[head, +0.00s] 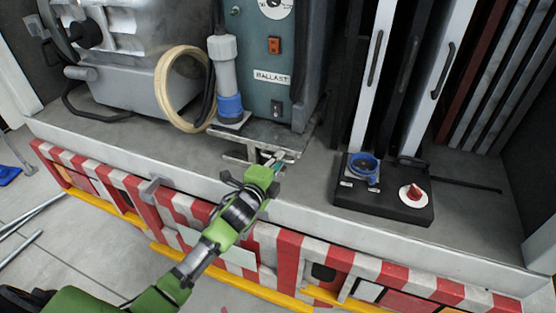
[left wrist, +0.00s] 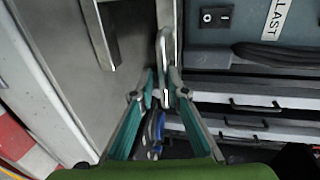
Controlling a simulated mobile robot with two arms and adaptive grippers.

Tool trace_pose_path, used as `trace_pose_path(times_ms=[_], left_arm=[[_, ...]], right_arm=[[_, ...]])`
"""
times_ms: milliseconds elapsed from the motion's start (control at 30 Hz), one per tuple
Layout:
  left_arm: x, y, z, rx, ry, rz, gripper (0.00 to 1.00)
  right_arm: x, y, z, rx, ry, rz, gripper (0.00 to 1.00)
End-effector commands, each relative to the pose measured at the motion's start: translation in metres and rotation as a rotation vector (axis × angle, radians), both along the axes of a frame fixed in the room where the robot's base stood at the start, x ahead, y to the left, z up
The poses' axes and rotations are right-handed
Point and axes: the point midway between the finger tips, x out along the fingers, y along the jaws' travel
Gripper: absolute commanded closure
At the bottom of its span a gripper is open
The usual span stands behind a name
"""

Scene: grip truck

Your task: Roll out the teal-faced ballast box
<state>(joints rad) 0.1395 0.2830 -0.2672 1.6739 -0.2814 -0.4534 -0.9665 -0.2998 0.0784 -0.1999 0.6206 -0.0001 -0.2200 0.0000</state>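The ballast box (head: 290,55) has a teal face with a "BALLAST" label, an orange switch and a dial. It stands on the truck bed, and its face also shows at the top right of the left wrist view (left wrist: 225,45). A grey metal pull frame (head: 240,155) sticks out low at its front. My left gripper (head: 273,162) is at this frame, below the box. In the left wrist view its teal fingers (left wrist: 162,80) are close together around a metal bar (left wrist: 164,48) and look shut on it. My right gripper is not in view.
A grey machine (head: 130,75), a cream hose ring (head: 163,92) and a grey-blue plug (head: 228,80) stand left of the box. A black control block (head: 385,200) with a red knob sits to the right. A red-and-white striped edge (head: 190,209) runs along the front.

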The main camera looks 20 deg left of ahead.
Motion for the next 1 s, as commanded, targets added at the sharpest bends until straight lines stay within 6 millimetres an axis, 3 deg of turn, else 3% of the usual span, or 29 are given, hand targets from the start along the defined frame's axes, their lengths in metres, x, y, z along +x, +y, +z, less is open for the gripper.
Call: trace_pose_path(times_ms=[333, 800, 1000], left_arm=[[-0.011, 0.001, 0.004, 0.001, -0.004, 0.000, 0.86], [-0.100, 0.004, 0.022, 0.000, -0.001, 0.000, 0.86], [-0.117, 0.005, 0.026, 0.000, -0.001, 0.001, 0.86]], right_arm=[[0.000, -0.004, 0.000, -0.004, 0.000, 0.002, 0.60], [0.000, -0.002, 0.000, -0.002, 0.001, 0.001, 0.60], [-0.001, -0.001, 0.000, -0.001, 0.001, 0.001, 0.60]])
